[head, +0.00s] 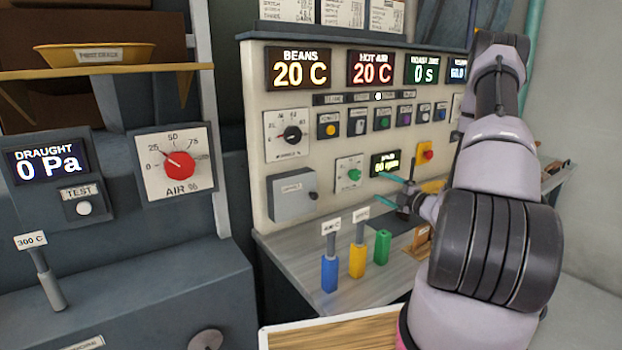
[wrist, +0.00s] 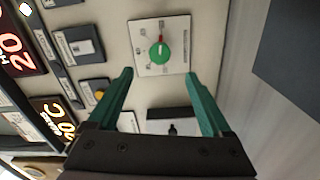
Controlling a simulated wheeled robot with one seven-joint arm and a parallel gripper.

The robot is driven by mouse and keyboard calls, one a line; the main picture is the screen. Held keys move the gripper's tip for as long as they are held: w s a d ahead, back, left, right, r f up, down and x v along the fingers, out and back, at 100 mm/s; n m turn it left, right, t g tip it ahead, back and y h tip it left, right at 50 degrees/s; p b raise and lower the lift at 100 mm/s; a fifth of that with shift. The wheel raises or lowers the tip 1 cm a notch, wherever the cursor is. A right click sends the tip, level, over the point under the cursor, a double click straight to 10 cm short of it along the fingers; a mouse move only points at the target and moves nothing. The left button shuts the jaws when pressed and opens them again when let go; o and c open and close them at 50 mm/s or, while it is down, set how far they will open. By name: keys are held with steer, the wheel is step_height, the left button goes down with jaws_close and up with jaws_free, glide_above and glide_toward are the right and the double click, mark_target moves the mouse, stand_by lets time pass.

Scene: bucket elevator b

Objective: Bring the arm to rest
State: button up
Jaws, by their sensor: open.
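My arm reaches forward over the control desk in the head view. My gripper (head: 399,187) is small there, with teal fingers pointing left toward the panel; my arm partly hides the panel's right side. In the wrist view the two teal fingers of my gripper (wrist: 160,85) are spread apart with nothing between them. Beyond the fingertips is a green knob (wrist: 159,52) with a red pointer on a white plate. The knob also shows in the head view (head: 354,174). The fingers appear apart from it.
The panel (head: 330,112) carries displays, dials and buttons. On the desk (head: 300,262) stand a blue handle (head: 330,274), a yellow handle (head: 357,261) and a green one (head: 382,247). A red air dial (head: 179,166) is at left. A wooden board (head: 335,334) lies in front.

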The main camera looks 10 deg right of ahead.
steer(key=s+a+r+n+g+y, duration=0.3)
steer(key=a+r+n+g+y, duration=0.15)
steer(key=a+r+n, duration=0.4)
steer(key=s+a+r+n+g+y, duration=0.3)
steer(key=s+a+r+n+g, duration=0.15)
steer(key=a+r+n, duration=0.45)
steer(key=s+a+r+n+g+h, duration=0.3)
steer(key=s+a+n+g+h, duration=0.15)
steer(key=s+n, duration=0.7)
steer(key=s+d+r+n+t+h, duration=0.4)
steer(key=s+r+n+h, duration=0.3)
steer(key=n, duration=1.1)
step_height(320, 180, up, 2)
steer(key=s+d, duration=0.1)
steer(key=s, duration=0.1)
steer(key=shift+s+d+r+h, duration=0.2)
steer(key=shift+s+h, duration=0.1)
steer(key=shift+h, duration=0.1)
